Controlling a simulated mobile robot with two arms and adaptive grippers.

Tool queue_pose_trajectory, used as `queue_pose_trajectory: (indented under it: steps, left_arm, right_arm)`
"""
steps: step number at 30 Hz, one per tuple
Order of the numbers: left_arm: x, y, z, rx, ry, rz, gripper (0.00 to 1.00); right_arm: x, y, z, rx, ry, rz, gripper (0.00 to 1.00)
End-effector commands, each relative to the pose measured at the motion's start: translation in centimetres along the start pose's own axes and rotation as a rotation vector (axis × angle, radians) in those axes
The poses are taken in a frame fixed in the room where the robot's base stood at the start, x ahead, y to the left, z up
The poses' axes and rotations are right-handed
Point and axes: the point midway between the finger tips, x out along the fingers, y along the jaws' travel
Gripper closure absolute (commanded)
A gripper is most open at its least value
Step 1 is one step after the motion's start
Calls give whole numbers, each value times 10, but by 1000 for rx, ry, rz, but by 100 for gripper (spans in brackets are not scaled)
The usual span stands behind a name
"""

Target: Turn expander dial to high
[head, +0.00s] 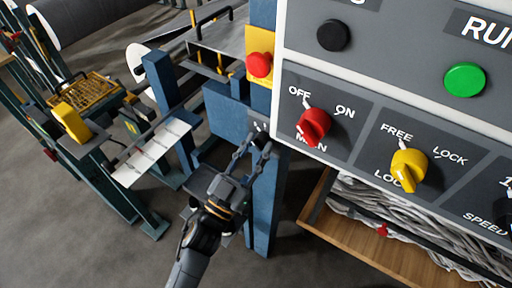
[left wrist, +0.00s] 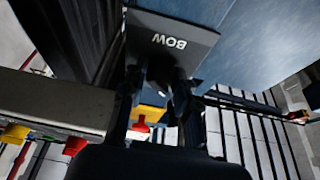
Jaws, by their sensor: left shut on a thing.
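A small dark plate marked BOW (left wrist: 190,38) is on the blue post and appears upside down in the left wrist view. A dark dial (head: 262,139) is on the post, just left of the main panel in the head view; no label reading "expander" or "high" is legible. My left gripper (head: 254,145) reaches up to it with both fingers and is shut on it. In the left wrist view the fingers (left wrist: 158,88) meet at the plate and hide most of the dial, so its setting cannot be read. My right gripper is not in view.
The grey panel right of the post carries a red MAIN dial (head: 314,126), a yellow LOCK dial (head: 409,170), a green button (head: 465,79) and a black button (head: 333,35). A red stop button (head: 259,64) sits above my gripper. A wooden crate (head: 350,238) stands below the panel.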

Motion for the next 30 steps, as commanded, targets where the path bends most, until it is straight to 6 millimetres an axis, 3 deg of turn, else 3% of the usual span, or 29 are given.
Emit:
queue_pose_trajectory:
  steps: [30]
  left_arm:
    - [4,-9,-8,811,1,339,100]
  right_arm:
    - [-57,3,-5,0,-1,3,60]
